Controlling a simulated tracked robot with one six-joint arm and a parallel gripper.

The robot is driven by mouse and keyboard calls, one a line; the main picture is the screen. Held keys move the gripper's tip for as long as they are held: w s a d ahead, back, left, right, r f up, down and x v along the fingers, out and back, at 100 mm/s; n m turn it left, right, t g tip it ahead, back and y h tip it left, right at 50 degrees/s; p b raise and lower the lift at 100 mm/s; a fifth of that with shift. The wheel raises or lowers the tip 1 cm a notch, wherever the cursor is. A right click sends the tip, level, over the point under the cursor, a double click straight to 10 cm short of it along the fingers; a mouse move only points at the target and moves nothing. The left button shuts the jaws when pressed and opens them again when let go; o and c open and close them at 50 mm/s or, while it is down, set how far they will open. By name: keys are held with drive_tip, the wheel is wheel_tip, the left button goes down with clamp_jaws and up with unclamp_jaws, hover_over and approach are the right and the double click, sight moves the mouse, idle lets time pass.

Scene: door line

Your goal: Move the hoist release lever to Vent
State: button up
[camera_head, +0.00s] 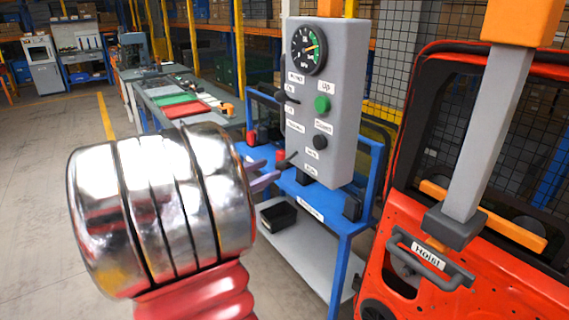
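The grey control box (332,125) stands upright in the middle, with a round gauge, a green button marked "Up" and a black button. My gripper (270,172) shows two pale purple fingers, slightly apart, just left of the lower lever. Contact with the lever cannot be told. My shiny wrist hides the gripper's base.
The box is mounted over a blue stand (343,222) with a black bin (278,216) on its lower shelf. An orange-red door (480,282) with a "Hoist" handle (428,257) hangs close on the right. Open floor (40,190) lies at left.

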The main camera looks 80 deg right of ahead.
sight(277, 166)
drive_tip(key=x, duration=0.7)
drive_tip(key=shift+s+d, duration=0.1)
drive_tip(key=shift+d, duration=0.05)
drive_tip(key=shift+c, duration=0.6)
clamp_jaws()
